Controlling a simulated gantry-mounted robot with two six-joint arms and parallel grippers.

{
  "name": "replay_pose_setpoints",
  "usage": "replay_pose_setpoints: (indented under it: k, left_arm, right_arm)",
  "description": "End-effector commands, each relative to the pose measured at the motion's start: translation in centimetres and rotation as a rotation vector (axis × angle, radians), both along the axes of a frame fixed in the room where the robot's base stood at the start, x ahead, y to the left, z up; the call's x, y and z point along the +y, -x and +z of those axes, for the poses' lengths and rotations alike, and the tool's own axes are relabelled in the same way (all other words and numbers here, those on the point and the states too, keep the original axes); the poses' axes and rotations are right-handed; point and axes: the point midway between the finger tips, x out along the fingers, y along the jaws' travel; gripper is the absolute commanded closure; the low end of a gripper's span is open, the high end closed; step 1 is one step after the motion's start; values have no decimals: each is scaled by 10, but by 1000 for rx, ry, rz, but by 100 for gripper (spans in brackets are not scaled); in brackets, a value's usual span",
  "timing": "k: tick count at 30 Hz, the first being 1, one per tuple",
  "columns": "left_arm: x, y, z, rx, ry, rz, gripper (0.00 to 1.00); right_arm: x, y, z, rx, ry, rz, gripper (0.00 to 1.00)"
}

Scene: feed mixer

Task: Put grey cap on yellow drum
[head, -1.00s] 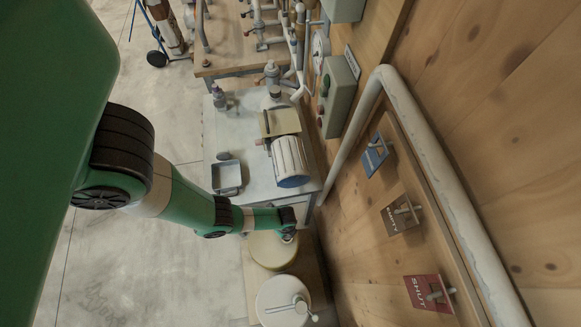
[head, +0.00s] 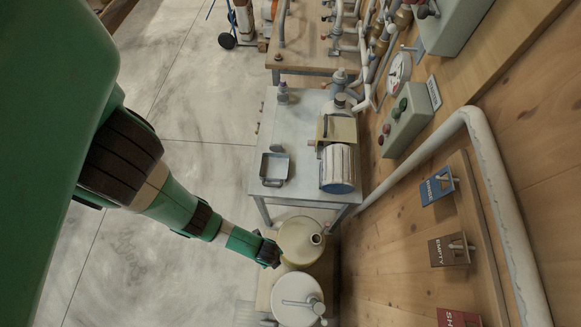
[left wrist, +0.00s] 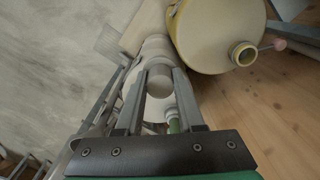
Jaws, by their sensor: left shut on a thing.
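The yellow drum (head: 297,231) stands below the metal table, its raised neck (head: 316,239) at the right of its top. In the left wrist view the drum (left wrist: 205,32) is at the upper right, and its neck (left wrist: 243,54) looks open and uncapped. My left gripper (head: 271,257) is at the drum's left edge, apart from the neck. The cap is hidden in the head view. My right gripper is not in view.
A white drum (head: 290,314) with a lever on top stands just in front of the yellow drum. A metal table (head: 300,120) with a tray (head: 274,168) and a ribbed cylinder (head: 338,165) is behind. The wooden wall (head: 400,260) is close on the right.

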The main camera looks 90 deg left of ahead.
Motion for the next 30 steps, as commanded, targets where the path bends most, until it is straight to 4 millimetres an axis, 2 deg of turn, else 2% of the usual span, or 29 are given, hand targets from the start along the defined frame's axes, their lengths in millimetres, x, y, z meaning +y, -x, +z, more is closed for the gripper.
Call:
replay_pose_setpoints:
  k: [3, 5, 9, 13, 17, 23, 27, 30]
  left_arm:
    - [-7, 18, 5, 14, -8, -99, 100]
    - [-9, 21, 5, 17, -9, -120, 100]
    - [-10, 21, 4, 16, -8, -130, 100]
    - [-3, 15, -2, 16, -9, -122, 100]
    - [16, 0, -15, 14, -8, -114, 100]
    - [55, -29, -38, 14, -9, -113, 100]
    - [79, -45, -72, 15, -9, -119, 100]
    - [90, -53, -85, 15, -9, -123, 100]
  right_arm:
    - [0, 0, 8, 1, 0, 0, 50]
    - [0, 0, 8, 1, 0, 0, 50]
    - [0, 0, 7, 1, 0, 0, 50]
    - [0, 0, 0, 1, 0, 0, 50]
    - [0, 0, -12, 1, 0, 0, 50]
    - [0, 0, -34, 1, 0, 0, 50]
    - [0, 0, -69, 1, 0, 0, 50]
    - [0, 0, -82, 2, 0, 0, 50]
